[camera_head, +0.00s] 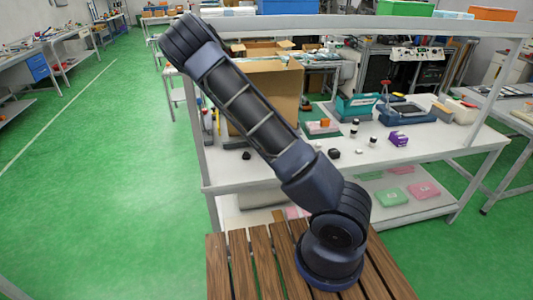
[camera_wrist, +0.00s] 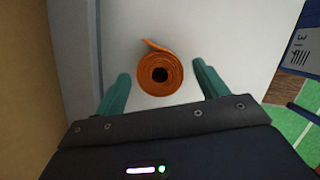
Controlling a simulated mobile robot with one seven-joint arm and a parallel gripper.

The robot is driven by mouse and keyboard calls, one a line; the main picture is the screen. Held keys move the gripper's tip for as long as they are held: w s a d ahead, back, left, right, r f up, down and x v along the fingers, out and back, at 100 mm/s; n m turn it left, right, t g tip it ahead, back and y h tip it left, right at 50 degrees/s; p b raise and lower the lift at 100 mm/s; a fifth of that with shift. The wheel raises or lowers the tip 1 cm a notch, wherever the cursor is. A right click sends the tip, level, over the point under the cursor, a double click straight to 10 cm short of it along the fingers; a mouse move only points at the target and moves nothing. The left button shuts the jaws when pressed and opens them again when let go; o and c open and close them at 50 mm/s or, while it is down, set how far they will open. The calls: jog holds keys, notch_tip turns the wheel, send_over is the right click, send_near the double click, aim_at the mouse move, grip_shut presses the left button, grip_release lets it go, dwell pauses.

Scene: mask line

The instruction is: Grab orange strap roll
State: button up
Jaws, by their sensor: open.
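The orange strap roll (camera_wrist: 160,78) stands out in the wrist view as a coiled orange spiral with a dark centre hole and a loose end at its upper left. It lies on a pale grey-white surface (camera_wrist: 225,35). My gripper (camera_wrist: 162,70) is open, with one teal finger on each side of the roll. Gaps show between the roll and both fingers, so it is not gripped. How far the fingertips are above the surface is unclear. In the head view I cannot make out my gripper or surely identify the roll.
A brown panel fills the wrist view's left edge; a blue labelled object (camera_wrist: 302,48) is at right. In the head view, a cardboard box (camera_head: 275,85) stands on the white workbench (camera_head: 400,165), with a teal box (camera_head: 357,106) and purple item (camera_head: 399,139) farther right.

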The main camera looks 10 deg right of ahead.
jog(key=shift+x, duration=0.95)
jog(key=shift+c, duration=0.2)
jog(key=c, duration=1.1)
jog(key=shift+o, duration=0.2)
